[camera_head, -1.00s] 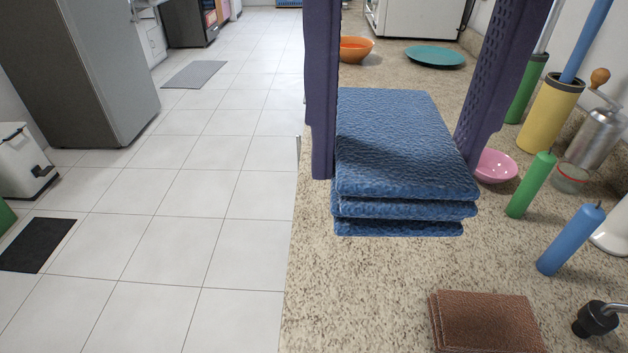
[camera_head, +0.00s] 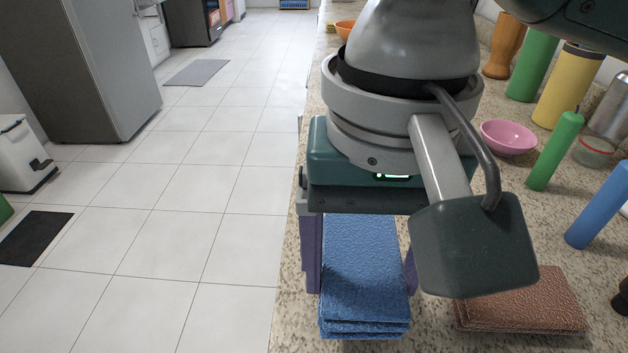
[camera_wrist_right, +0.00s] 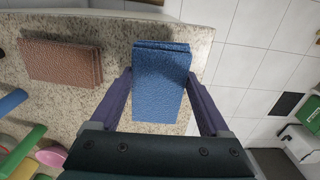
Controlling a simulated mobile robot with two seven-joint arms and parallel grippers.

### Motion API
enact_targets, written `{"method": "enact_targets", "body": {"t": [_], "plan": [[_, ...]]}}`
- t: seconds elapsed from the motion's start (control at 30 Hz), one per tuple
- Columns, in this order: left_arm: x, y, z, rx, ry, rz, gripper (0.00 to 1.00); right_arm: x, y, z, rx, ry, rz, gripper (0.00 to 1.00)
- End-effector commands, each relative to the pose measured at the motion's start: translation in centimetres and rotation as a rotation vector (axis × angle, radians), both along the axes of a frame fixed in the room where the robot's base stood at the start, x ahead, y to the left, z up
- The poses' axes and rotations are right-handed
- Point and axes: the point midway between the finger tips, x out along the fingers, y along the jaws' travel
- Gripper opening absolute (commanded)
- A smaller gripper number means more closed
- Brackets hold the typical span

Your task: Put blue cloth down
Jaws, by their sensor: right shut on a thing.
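The blue cloth (camera_head: 365,270), a folded stack of several layers, is between the two purple fingers of my right gripper (camera_head: 362,282). The gripper is shut on its sides. In the right wrist view the blue cloth (camera_wrist_right: 160,90) sits between the fingers (camera_wrist_right: 160,76), with its far end reaching past the tips toward the counter edge. The cloth is low over the speckled counter (camera_head: 290,320), near its left edge; I cannot tell whether it touches the surface. My wrist hides its upper end in the head view. My left gripper is not in view.
A folded brown cloth (camera_head: 520,300) lies on the counter right of the blue one. A pink bowl (camera_head: 508,137), green bottle (camera_head: 555,150) and blue bottle (camera_head: 598,205) stand further right. The counter drops to the tiled floor (camera_head: 200,240) on the left.

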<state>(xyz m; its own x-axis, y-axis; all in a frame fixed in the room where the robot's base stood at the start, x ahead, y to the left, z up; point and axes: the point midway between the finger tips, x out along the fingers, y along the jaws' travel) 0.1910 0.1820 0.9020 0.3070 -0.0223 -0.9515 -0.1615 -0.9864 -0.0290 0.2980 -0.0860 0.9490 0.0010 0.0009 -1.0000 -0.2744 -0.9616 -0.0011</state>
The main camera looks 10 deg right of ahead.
Motion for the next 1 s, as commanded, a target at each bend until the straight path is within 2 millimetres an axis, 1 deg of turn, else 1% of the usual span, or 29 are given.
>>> {"method": "enact_targets", "body": {"t": [0.03, 0.1, 0.2, 0.57, 0.6, 0.77, 1.0], "plan": [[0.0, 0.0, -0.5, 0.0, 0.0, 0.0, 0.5, -0.1, -0.1, -1.2, -0.001, 0.003, -0.001, 0.18], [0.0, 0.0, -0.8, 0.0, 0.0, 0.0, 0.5, 0.0, 0.0, -2.3, -0.001, 0.003, -0.001, 0.18], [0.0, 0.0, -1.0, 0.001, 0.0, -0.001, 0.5, 0.0, 0.0, -3.2, -0.001, 0.002, -0.001, 0.18], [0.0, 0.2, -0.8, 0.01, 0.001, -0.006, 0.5, -0.1, 0.0, -3.4, 0.0, 0.002, 0.0, 0.18], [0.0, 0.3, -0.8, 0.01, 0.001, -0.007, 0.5, 0.0, 0.0, -3.5, 0.0, 0.002, 0.0, 0.81], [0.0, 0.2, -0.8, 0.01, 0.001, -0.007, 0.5, 0.0, 0.0, -3.4, 0.0, 0.001, 0.0, 0.99], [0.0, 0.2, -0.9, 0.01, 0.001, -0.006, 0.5, 0.0, 0.0, -3.4, 0.0, 0.001, 0.0, 1.0]]}}
